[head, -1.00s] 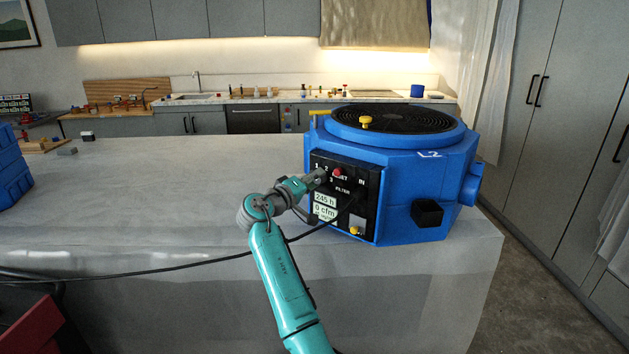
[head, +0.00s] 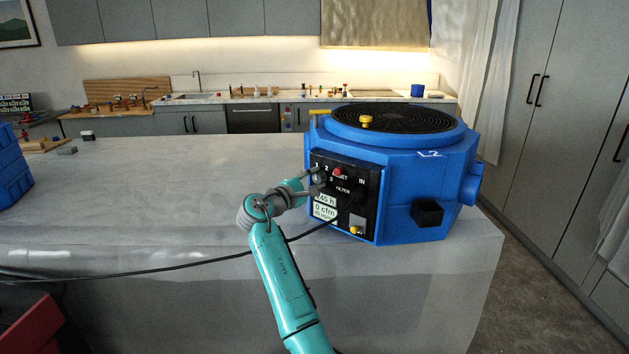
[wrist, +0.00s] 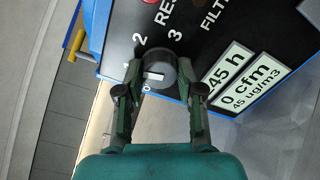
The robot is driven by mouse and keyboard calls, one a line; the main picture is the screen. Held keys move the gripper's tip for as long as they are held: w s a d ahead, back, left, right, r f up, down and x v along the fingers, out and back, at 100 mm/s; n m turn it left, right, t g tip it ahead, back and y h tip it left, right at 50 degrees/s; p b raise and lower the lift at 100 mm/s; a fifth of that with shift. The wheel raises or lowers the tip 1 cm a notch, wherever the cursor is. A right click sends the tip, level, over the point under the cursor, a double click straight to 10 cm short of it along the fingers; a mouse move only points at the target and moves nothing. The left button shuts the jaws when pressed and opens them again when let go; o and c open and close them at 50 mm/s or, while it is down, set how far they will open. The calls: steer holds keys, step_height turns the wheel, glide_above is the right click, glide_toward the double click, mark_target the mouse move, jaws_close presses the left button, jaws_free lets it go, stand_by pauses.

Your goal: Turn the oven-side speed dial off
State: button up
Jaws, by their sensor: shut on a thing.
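The blue air machine (head: 410,190) marked L2 stands on the counter, with a black control panel (head: 347,170) on its near side. The dark round speed dial (wrist: 158,70) has a short white mark, and the figures 1, 2 and 3 are printed around it. My gripper (wrist: 157,82) is shut on the dial, one finger on each side. In the head view my gripper (head: 312,187) is at the panel's left side and partly hides the dial. The readout (wrist: 240,92) shows 0 cfm.
A red button (head: 337,171) sits right of the dial, and yellow knobs (head: 367,122) are on the machine. A black cable (head: 150,270) runs leftward from the panel. The counter (head: 180,190) left of the machine is mostly clear.

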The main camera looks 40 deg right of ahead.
steer(key=n, duration=0.4)
steer(key=shift+f+n, duration=0.1)
steer(key=shift+n, duration=0.2)
steer(key=n, duration=0.3)
steer(key=shift+n, duration=0.3)
steer(key=n, duration=0.3)
steer(key=shift+n, duration=0.3)
steer(key=shift+s+n, duration=0.1)
steer(key=shift+n, duration=1.7)
steer(key=o, duration=1.2)
steer(key=shift+c, duration=0.2)
steer(key=v, duration=1.2)
